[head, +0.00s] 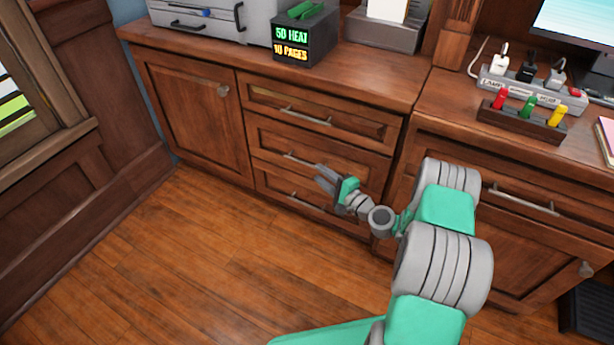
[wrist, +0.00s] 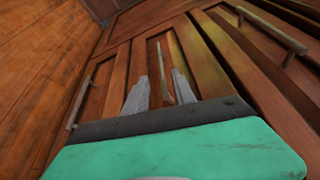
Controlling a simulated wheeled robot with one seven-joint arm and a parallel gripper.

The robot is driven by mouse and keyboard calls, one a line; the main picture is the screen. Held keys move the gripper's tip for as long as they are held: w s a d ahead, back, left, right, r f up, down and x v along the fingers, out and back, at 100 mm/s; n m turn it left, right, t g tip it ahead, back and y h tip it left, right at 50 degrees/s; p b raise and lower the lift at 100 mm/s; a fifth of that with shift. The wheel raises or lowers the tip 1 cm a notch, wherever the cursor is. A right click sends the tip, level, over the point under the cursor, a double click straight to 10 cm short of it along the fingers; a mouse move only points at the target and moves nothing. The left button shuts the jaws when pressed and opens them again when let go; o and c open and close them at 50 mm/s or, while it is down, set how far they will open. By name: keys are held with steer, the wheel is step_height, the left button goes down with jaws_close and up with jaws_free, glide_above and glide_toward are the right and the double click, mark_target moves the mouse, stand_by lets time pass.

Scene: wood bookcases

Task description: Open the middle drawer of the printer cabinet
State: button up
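The printer cabinet (head: 243,100) has a door at left and a stack of three drawers. The middle drawer (head: 352,163) looks shut, flush with its neighbours. Its bar handle (head: 300,160) is partly hidden behind my gripper in the head view. My gripper (head: 321,175) is in front of the middle drawer, near the right part of this handle. In the wrist view my gripper (wrist: 158,82) has its two fingers apart with nothing held. The middle handle (wrist: 159,62) lines up with the gap between them; I cannot tell whether they reach around it.
The top drawer handle (head: 305,116) and bottom drawer handle (head: 306,202) lie close above and below. A printer (head: 215,18) and a display box (head: 305,38) stand on top. A desk (head: 500,185) adjoins at right. The floor (head: 180,260) at left is clear.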

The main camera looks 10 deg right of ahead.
mark_target(309, 165)
steer(key=b+x, duration=0.1)
steer(key=x, duration=0.5)
steer(key=shift+a+b, duration=0.2)
steer(key=shift+b, duration=0.2)
steer(key=shift+w+a+r, duration=0.1)
steer(key=shift+w+a, duration=0.15)
steer(key=shift+w, duration=0.35)
steer(key=shift+c, duration=0.5)
jaws_close()
